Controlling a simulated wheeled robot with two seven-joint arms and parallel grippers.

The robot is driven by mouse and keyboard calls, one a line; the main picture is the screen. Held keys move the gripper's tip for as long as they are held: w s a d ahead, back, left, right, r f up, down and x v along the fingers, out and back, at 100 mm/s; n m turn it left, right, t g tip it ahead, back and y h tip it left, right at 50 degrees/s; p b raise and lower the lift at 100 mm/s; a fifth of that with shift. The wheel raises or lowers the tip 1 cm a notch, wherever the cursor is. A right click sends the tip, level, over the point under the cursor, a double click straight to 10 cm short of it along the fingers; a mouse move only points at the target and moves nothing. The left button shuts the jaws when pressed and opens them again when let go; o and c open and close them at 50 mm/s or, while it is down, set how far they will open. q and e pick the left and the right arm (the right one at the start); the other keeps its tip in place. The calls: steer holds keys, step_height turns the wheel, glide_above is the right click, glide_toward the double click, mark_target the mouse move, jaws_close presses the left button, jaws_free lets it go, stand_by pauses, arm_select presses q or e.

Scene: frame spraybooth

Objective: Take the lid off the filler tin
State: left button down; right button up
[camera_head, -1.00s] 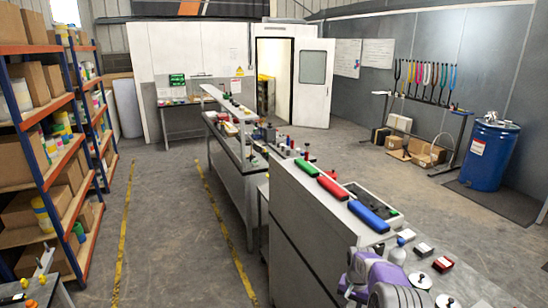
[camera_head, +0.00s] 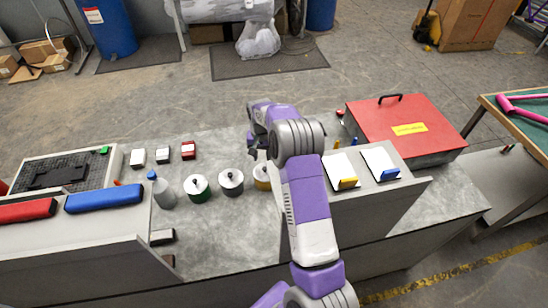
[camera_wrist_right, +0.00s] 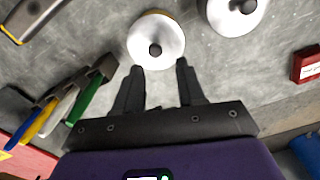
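Three round tins with pale lids and dark centre knobs stand in a row on the bench: a green-sided tin (camera_head: 197,187), a grey tin (camera_head: 231,182) and a yellow-sided tin (camera_head: 262,177). No label shows which holds filler. The yellow-sided tin's lid (camera_wrist_right: 147,29) is on, seen from above in the right wrist view. My right gripper (camera_wrist_right: 158,78) is open and empty, its fingertips just short of that tin and pointing at it. In the head view my right gripper (camera_head: 254,148) is partly hidden by its wrist. My left gripper is out of view.
A second lidded tin (camera_wrist_right: 232,12) stands beside it. A squeeze bottle (camera_head: 164,192) and small boxes (camera_head: 163,154) stand left. Colour-handled tools (camera_wrist_right: 85,98) lie near the gripper. Right are a panel with white sheets (camera_head: 375,200) and a red case (camera_head: 405,128). The bench front middle is clear.

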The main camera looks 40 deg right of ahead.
mark_target(265, 168)
steer(key=shift+w+d+f, duration=0.15)
steer(key=shift+d+f, duration=0.05)
steer(key=shift+f, duration=0.5)
steer(key=f, duration=0.1)
steer(key=s+f+p, duration=0.1)
steer(key=shift+s+f, duration=0.15)
steer(key=shift+f, duration=0.25)
steer(key=shift+w+d+f, duration=0.1)
steer(key=shift+w+f, duration=0.05)
steer(key=shift+f, duration=0.6)
steer(key=shift+w+f, duration=0.1)
steer(key=shift+f, duration=0.65)
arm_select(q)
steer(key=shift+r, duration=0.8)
arm_select(e)
steer(key=shift+c, duration=0.5)
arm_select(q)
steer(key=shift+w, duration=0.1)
arm_select(e)
jaws_close()
